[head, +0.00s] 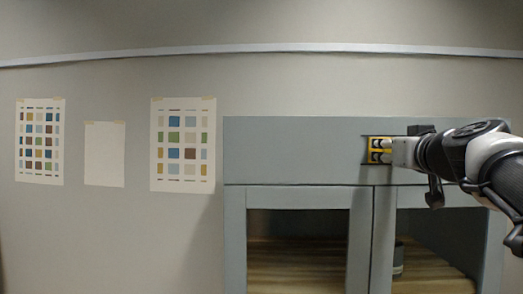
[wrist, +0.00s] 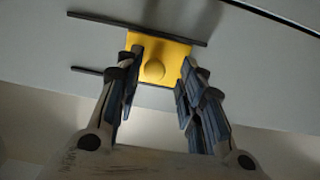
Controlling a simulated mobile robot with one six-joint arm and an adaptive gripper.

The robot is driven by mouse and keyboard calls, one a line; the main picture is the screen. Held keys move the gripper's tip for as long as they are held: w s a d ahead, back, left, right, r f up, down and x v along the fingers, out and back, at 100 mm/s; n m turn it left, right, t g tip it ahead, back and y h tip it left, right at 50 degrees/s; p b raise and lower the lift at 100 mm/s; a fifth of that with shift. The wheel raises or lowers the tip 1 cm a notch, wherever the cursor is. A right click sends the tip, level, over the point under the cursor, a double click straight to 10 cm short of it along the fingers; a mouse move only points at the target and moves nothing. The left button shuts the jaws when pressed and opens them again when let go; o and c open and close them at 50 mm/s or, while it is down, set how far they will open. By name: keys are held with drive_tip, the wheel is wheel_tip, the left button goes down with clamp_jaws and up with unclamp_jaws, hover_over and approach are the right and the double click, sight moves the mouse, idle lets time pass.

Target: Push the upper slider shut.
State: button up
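The upper slider is a yellow plate (head: 387,144) with a round yellow knob, set between two dark rails on the grey-blue cabinet's top panel. In the wrist view the yellow slider (wrist: 155,45) fills the space between the rails, with its knob facing me. My gripper (head: 383,150) reaches in from the right at the slider. In the wrist view my gripper (wrist: 161,62) is open, one finger on each side of the knob. I cannot tell whether the fingers touch the plate. In the head view the fingers hide part of the slider.
The cabinet (head: 290,150) has two framed openings below the panel, with wooden boards inside. A small dark-and-light container (head: 398,258) stands inside on the right. Two colour charts (head: 40,140) and a blank sheet (head: 105,155) hang on the wall at left.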

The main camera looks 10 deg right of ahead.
drive_tip(key=shift+d, duration=0.15)
drive_tip(key=shift+r, duration=0.1)
wheel_tip(320, 180, up, 10)
idle(0.6)
idle(0.5)
